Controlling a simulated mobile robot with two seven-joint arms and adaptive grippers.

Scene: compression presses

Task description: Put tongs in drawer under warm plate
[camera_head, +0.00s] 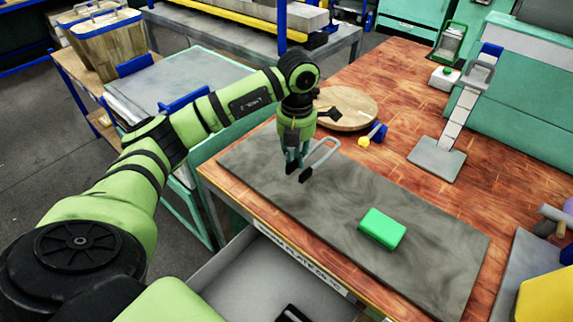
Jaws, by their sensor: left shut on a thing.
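My left gripper (298,158) reaches in from the left and points down over the grey slab that looks like the warm plate (420,258). It is shut on the tongs (327,150), whose pale bent loop shows to the right of the fingers. Dark tips hang low, close above or at the slab; I cannot tell whether they touch it. Below the table's front edge, a grey drawer (245,275) stands open, with a label strip above it. A dark item (292,314) shows at the drawer's lower edge, cut off by the frame. My right gripper is not in view.
A green block (382,228) lies on the slab. Behind it are a round wooden board (346,108), a small blue and yellow item (373,135) and a white stand (437,158). Yellow and grey items (545,297) crowd the right corner.

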